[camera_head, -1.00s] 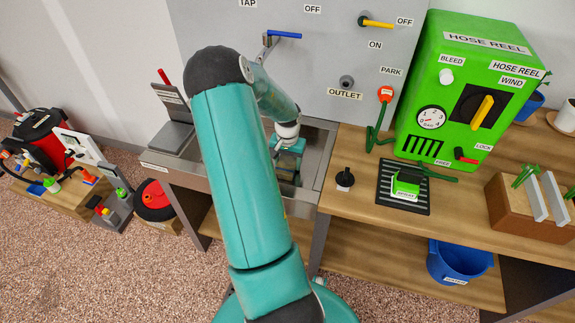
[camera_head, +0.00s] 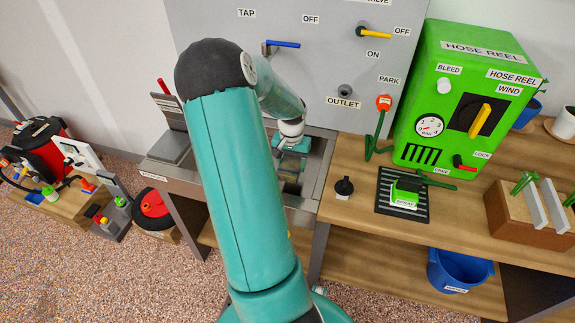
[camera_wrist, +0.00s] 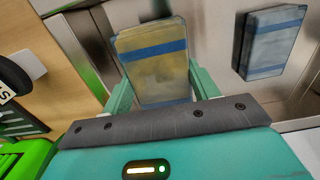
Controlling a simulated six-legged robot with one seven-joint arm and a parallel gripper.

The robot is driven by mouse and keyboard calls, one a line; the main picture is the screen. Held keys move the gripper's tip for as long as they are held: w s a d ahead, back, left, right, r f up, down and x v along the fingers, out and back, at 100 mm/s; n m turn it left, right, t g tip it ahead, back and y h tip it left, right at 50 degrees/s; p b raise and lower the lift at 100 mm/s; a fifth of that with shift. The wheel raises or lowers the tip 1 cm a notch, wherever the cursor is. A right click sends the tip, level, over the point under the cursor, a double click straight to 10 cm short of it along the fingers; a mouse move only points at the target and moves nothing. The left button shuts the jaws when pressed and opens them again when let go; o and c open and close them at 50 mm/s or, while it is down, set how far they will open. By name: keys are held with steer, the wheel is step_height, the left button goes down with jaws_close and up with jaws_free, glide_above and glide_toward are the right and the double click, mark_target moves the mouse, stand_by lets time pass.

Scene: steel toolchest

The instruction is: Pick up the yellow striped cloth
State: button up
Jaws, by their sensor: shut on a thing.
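The yellow striped cloth (camera_wrist: 155,75) is a folded yellowish pad with blue bands. In the wrist view it sits between the two fingers of my gripper (camera_wrist: 160,92), which is shut on it. In the head view my gripper (camera_head: 291,152) is over the steel sink, mostly behind my arm. The cloth is small and unclear there, and I cannot tell how far it is above the sink floor. A second, grey-blue cloth with a darker blue stripe (camera_wrist: 270,42) lies to the right in the wrist view, apart from my gripper.
The steel sink's rim (camera_head: 313,190) surrounds the gripper area. A wooden bench at right holds a black knob (camera_head: 344,187), a black ribbed mat (camera_head: 415,210) with a green block (camera_head: 407,190), and the green hose reel box (camera_head: 455,105). A blue tap lever (camera_head: 284,44) is above the sink.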

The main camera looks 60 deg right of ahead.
steer(key=s+a+r, duration=0.6)
steer(key=s, duration=0.3)
steer(key=shift+a+r, duration=0.2)
stand_by(0.3)
